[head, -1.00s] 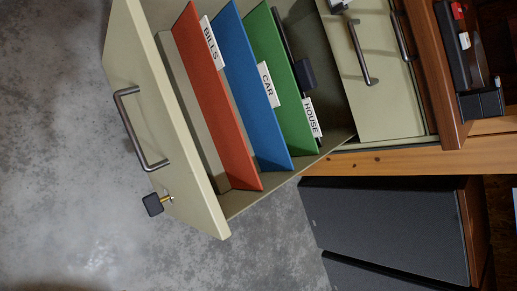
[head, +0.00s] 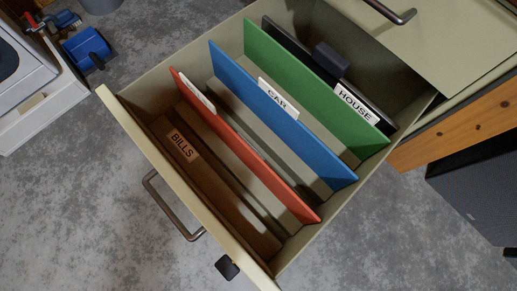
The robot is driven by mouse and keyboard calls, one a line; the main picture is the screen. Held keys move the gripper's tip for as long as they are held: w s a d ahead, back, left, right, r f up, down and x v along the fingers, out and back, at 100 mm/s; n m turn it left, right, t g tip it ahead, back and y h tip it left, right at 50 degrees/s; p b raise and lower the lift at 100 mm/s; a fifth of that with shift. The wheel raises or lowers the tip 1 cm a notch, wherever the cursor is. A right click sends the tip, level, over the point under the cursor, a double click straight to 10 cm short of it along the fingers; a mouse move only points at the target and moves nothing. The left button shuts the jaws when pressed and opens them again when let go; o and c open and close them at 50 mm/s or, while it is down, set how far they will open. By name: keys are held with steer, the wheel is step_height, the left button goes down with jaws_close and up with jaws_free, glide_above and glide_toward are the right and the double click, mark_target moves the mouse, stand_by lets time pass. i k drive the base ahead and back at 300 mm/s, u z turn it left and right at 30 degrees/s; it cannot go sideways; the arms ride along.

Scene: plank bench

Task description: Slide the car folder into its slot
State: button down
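The blue CAR folder (head: 285,125) stands upright in the open drawer (head: 330,215), between the red folder (head: 245,150) and the green HOUSE folder (head: 310,80). Its white tab reads CAR. The red folder has a white tab seen at a steep angle. A tan label reading BILLS (head: 182,145) is on a brown surface low in the drawer, between the red folder and the drawer front. The bottom edges of the folders are mostly hidden, so I cannot tell how the blue one is seated. My gripper is not in view.
A black plate with a dark block (head: 330,60) stands behind the green folder. The drawer front has a bar handle (head: 172,207) and a dark-headed key (head: 227,267). A dark speaker-like box (head: 475,190) is at right. A blue tool (head: 87,48) is at upper left.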

mark_target(254, 149)
steer(key=k, duration=0.6)
steer(key=z, duration=0.35)
steer(key=i, duration=1.65)
steer(key=u, duration=0.4)
